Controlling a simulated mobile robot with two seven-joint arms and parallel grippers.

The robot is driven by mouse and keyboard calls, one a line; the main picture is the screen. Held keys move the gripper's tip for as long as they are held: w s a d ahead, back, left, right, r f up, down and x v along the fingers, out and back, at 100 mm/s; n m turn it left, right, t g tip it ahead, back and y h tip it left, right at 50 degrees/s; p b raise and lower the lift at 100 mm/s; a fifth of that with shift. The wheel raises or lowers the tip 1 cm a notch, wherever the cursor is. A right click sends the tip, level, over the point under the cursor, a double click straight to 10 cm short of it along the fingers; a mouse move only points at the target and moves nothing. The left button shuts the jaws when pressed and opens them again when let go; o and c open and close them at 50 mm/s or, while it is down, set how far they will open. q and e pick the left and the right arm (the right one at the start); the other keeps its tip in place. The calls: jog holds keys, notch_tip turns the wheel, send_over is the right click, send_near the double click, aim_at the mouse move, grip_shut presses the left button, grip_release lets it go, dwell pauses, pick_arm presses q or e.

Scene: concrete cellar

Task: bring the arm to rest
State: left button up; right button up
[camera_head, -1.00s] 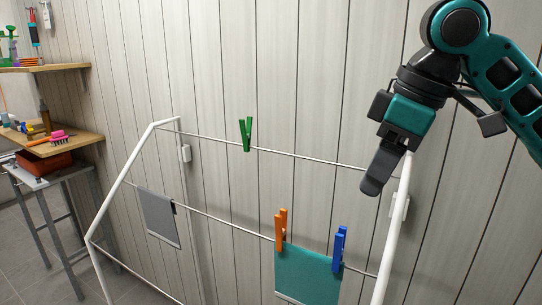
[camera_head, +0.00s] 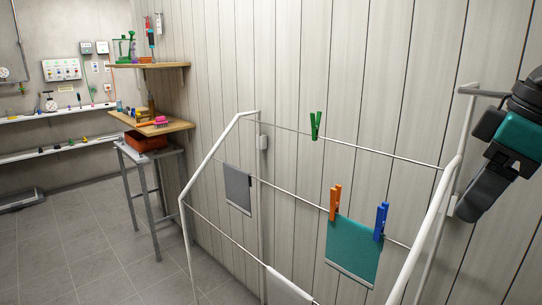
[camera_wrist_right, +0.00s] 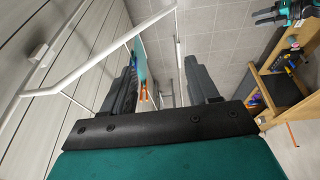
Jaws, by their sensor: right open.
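My right gripper (camera_head: 483,190) is at the right edge of the head view, beside the upper right corner of the white drying rack (camera_head: 213,152). In the right wrist view its two fingers (camera_wrist_right: 162,88) are apart, with nothing held between them. A green clothespin (camera_head: 316,125) is on the rack's upper line. An orange clothespin (camera_head: 335,202) and a blue clothespin (camera_head: 381,221) are on a teal cloth (camera_head: 353,250) on the line below. A teal and black part at the top right of the wrist view looks like my left gripper (camera_wrist_right: 268,14); its jaws are too small to judge.
A wooden shelf (camera_head: 150,65) and a workbench (camera_head: 165,129) with tools stand at the left. The tiled floor (camera_head: 85,245) left of the rack is clear.

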jog(key=a+f+y, duration=0.1)
jog(key=a+f, duration=0.5)
jog(key=f, duration=0.6)
jog(key=a+f, duration=0.7)
jog(key=f, duration=0.5)
jog(key=s+d+f+m+h, duration=0.1)
jog(key=s+d+f+m, duration=0.15)
jog(key=s+f, duration=0.45)
jog(key=s+d+f+m+h, duration=0.2)
jog(key=s+f+m, duration=0.2)
jog(key=s+f, duration=0.3)
jog(key=w+a+f+t+y, duration=0.2)
jog(key=w+f+t, duration=0.4)
jog(key=f+t, duration=0.1)
jog(key=shift+a+f+n+t, duration=0.35)
jog(key=shift+n+t, duration=0.05)
jog(key=shift+n, duration=0.05)
